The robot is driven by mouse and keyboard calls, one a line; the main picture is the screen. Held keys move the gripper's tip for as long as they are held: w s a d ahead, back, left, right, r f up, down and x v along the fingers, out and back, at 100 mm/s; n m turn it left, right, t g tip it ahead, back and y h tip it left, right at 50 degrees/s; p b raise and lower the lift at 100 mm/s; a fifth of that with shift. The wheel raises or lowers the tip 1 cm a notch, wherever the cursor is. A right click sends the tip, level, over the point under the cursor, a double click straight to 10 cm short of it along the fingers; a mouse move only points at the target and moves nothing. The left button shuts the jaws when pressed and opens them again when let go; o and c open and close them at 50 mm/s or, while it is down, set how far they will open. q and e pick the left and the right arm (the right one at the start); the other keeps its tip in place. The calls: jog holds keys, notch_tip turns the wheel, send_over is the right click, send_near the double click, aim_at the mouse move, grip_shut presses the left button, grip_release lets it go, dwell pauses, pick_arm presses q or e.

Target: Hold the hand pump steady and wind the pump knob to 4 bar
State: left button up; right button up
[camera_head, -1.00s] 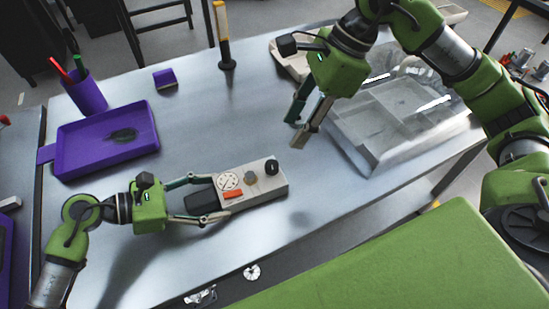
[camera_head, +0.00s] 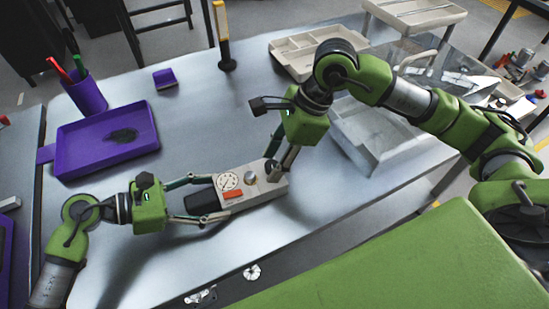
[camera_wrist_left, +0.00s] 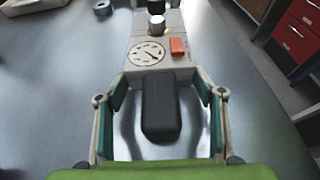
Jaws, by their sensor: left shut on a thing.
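The hand pump (camera_head: 233,201) lies on the metal table, a grey box with a round dial (camera_head: 229,181), a red-orange block (camera_head: 233,194), a small metallic knob (camera_head: 250,177) and a black grip. My left gripper (camera_head: 215,198) is shut on the pump's sides near the dial. In the left wrist view its fingers flank the black grip (camera_wrist_left: 160,110); the dial (camera_wrist_left: 147,54) is visible, but its reading is too small to tell. My right gripper (camera_head: 278,163) is at the black knob at the pump's far end, one finger on each side. The fingers mostly hide that knob; contact is unclear.
A purple tray (camera_head: 75,168) and a purple pen cup (camera_head: 88,98) stand at the left. A yellow-and-black upright tool (camera_head: 223,40) stands at the back. The table in front of the pump is clear.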

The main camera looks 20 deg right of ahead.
grip_shut()
jog(key=shift+m, duration=0.3)
jog(key=m+t, duration=0.1)
jog(key=m, duration=0.3)
jog(key=shift+s+a+m+t+h, duration=0.1)
jog(key=shift+s+m+t+h, duration=0.05)
jog(key=shift+m+t+h, duration=0.2)
jog(key=m, duration=0.2)
jog(key=m+t+h, duration=0.1)
jog(key=m, duration=0.1)
jog(key=shift+a+m+h, duration=0.15)
jog(key=shift+m+h, duration=0.1)
jog(key=m, duration=0.2)
jog(key=m+t+h, duration=0.1)
jog(key=m, duration=0.1)
jog(key=shift+a+m+h, duration=0.1)
jog(key=shift+m+h, duration=0.2)
jog(key=m+h, duration=0.1)
jog(key=m, duration=0.1)
jog(key=m+h, duration=0.1)
jog(key=m, duration=0.2)
jog(key=shift+a+g, duration=0.1)
jog(key=shift+g, duration=0.15)
jog(key=shift+m, duration=0.3)
